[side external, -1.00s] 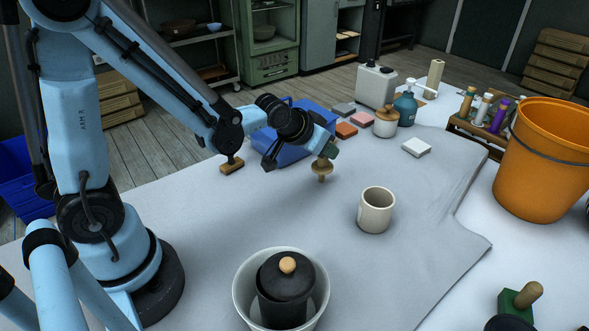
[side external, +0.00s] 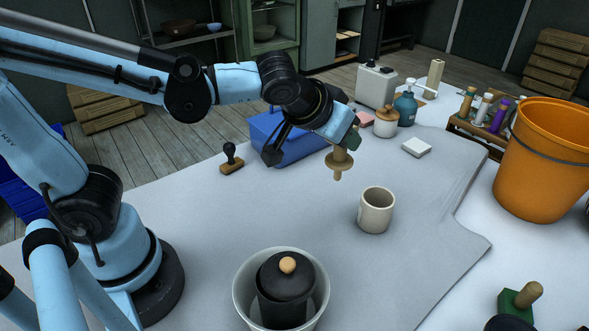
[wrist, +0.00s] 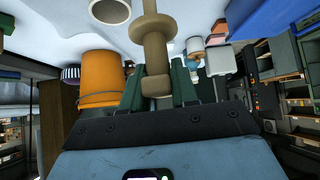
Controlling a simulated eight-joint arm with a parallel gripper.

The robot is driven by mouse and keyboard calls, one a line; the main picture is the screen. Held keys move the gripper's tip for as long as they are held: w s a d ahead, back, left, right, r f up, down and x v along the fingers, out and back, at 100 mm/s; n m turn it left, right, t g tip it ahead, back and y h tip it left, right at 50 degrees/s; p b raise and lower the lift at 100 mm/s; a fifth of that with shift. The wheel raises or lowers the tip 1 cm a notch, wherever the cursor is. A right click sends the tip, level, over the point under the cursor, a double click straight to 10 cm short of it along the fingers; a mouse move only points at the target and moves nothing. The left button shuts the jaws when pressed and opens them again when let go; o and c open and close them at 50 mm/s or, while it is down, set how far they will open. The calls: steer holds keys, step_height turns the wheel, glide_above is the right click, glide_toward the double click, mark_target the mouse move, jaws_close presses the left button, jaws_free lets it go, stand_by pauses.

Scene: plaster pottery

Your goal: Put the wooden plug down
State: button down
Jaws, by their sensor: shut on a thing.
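My gripper (side external: 351,140) is shut on the wooden plug (side external: 339,163). The plug is a tan turned piece with a wide flange and a short stub pointing down in the side view. It hangs above the cloth-covered table (side external: 200,205), behind and to the left of the cream cup (side external: 376,210), apart from it. In the wrist view the plug (wrist: 154,50) stands between the two green fingers (wrist: 158,90), its flange beyond the fingertips. The cup's open rim (wrist: 110,11) shows close to the plug there.
A white bowl holding a black lidded jar (side external: 286,280) stands in front. A blue bin (side external: 285,150) is behind my gripper, with a dark-handled stamp (side external: 231,160) to its left. An orange bucket (side external: 545,155) stands right. The cloth left of the cup is clear.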

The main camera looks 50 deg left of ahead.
steer(key=s+a+f+n+g+y, duration=0.3)
steer(key=s+a+n+g+y, duration=0.55)
steer(key=s+a+n, duration=0.95)
step_height(320, 180, down, 8)
steer(key=m, duration=0.1)
steer(key=shift+s+d+r, duration=0.15)
steer(key=shift+s+r, duration=0.1)
steer(key=shift+f+g+h, duration=0.1)
steer(key=shift+g+h, duration=0.15)
steer(key=c, duration=0.9)
jaws_free()
steer(key=shift+o, duration=0.2)
